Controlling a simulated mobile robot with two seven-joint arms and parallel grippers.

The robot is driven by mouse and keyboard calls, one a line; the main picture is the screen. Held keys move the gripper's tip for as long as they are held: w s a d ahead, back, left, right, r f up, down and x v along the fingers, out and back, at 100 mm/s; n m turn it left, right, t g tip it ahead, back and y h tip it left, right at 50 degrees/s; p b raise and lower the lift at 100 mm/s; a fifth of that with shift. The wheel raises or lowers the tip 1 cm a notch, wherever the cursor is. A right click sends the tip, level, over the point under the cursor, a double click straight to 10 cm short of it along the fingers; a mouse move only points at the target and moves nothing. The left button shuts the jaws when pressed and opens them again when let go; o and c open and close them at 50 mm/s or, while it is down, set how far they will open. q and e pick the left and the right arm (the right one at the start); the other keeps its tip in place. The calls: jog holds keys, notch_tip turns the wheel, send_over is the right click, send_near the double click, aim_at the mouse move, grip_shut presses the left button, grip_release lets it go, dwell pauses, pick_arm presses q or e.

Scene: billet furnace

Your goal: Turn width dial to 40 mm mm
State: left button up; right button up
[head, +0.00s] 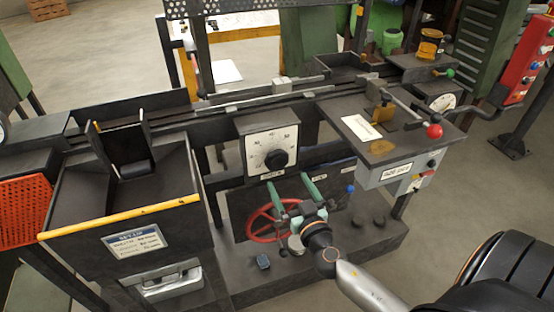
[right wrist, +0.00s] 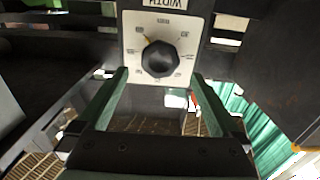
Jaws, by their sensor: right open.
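The width dial is a black knob (head: 277,159) on a white scale plate (head: 262,147), set in the front of the dark machine. In the right wrist view the knob (right wrist: 160,59) sits at the top centre, and its plate (right wrist: 133,22) with the WIDTH label appears upside down. A small yellowish mark shows at the knob's upper left there; the exact reading is too small to tell. My right gripper (head: 292,183) is open and empty, just below and in front of the dial. Its green fingers (right wrist: 160,78) point toward the knob, apart from it. My left gripper is not in view.
A red handwheel (head: 262,222) is below the dial, behind my right gripper. A grey control box (head: 395,172) with buttons and a red-knobbed lever (head: 434,131) are to the right. A dark bin with a yellow front edge (head: 120,217) stands at left.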

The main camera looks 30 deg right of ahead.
aim_at(278, 164)
jog(key=p+x, duration=0.1)
jog(key=x, duration=0.8)
jog(key=shift+w+p, duration=0.2)
jog(key=shift+p, duration=0.2)
jog(key=shift+c, duration=0.2)
jog(key=c, duration=1.1)
